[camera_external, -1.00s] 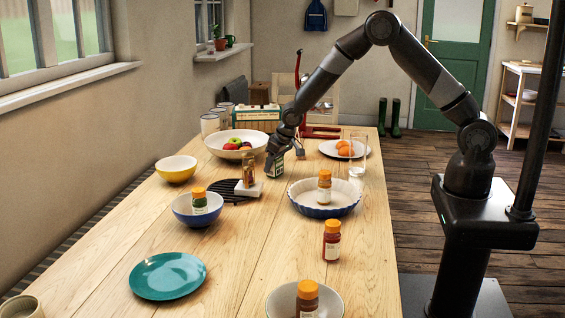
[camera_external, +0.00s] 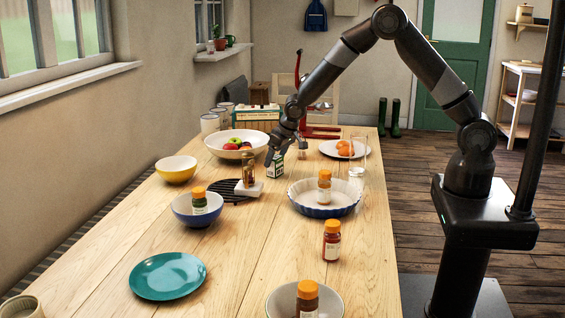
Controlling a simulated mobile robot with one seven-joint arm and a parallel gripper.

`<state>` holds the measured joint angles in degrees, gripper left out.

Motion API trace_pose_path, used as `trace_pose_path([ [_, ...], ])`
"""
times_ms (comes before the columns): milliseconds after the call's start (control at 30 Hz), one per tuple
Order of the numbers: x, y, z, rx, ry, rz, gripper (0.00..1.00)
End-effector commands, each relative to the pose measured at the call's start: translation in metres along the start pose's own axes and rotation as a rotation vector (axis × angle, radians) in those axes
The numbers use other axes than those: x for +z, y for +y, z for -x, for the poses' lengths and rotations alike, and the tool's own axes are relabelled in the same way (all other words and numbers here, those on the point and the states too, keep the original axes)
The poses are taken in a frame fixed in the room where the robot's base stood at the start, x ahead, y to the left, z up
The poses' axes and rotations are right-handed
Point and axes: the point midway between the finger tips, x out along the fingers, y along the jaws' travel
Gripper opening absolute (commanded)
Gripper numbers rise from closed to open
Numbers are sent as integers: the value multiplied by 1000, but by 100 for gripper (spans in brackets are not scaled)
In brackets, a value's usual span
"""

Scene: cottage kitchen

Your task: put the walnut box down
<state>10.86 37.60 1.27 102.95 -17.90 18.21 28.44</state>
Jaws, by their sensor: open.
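The walnut box (camera_external: 276,169), a small white and green carton, stands upright on the wooden table (camera_external: 240,262), behind the white-and-blue fluted dish. My gripper (camera_external: 286,154) is open just above the box, with one finger to its left and the other to its right. The fingertips are small here, and I cannot tell whether one still touches the box.
Near the box are a fluted dish (camera_external: 323,211) with a spice jar in it, a bottle (camera_external: 249,170) on a white block, a fruit bowl (camera_external: 215,146), a drinking glass (camera_external: 357,180) and a plate of oranges (camera_external: 328,148).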

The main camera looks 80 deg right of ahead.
Motion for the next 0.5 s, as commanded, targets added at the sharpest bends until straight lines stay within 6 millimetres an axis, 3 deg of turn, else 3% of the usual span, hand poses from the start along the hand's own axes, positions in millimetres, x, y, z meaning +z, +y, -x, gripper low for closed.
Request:
trace_pose_path([
  [300,0,0,62,-1,2,-1,72],
  [500,0,0,85,0,0,-1,72],
])
